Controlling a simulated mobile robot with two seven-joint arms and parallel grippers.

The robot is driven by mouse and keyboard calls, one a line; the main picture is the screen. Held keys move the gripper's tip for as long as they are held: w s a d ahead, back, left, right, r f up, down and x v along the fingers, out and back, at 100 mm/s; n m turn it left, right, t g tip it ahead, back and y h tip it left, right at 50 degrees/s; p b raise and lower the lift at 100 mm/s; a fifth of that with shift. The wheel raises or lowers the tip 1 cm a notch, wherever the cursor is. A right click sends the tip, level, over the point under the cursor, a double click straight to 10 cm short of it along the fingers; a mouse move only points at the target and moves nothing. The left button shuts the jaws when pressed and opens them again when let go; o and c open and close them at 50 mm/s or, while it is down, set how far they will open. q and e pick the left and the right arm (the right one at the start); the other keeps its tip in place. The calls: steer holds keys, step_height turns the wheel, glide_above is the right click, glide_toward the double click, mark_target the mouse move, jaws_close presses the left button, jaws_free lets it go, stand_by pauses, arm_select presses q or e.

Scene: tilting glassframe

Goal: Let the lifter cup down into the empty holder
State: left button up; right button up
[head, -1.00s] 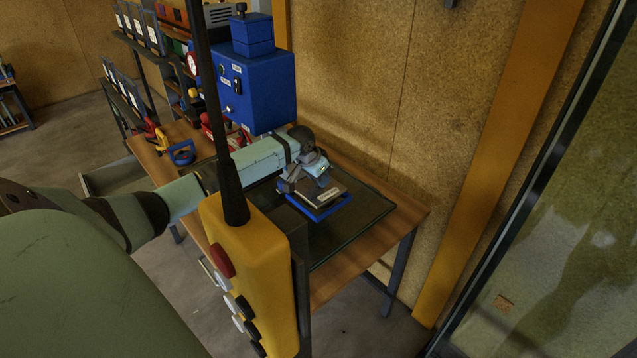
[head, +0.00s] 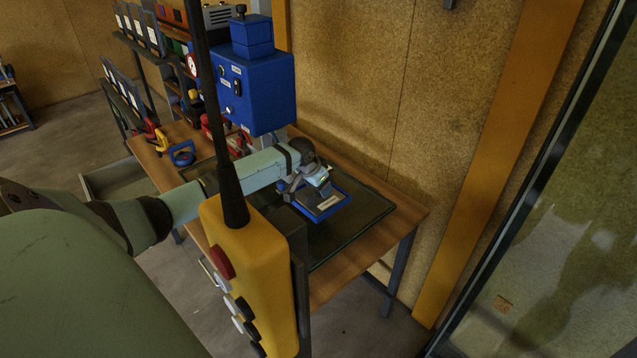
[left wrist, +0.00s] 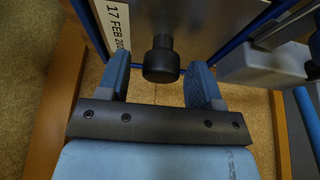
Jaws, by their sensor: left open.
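My left gripper (head: 308,187) is over a blue-rimmed tray (head: 338,206) on the table. A flat plate with a white label (head: 328,201) lies within the blue rim. In the left wrist view, my left gripper (left wrist: 158,68) is open, its two blue fingers on either side of a dark round knob (left wrist: 160,58), with gaps between. A date label (left wrist: 115,24) shows beside the left finger. At the table's back left stand a blue lifter cup (head: 181,154), a yellow one (head: 161,140) and red parts (head: 208,126). I cannot make out an empty holder. My right gripper is not in view.
A blue control box (head: 262,95) stands above the table's back edge. A yellow pendant with buttons (head: 245,270) blocks part of the near table (head: 330,282). A dark mat (head: 370,207) lies around the tray. A glass panel (head: 560,230) stands at right.

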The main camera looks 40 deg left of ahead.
arm_select(q)
steer(key=v, duration=1.2)
steer(key=shift+b, duration=0.35)
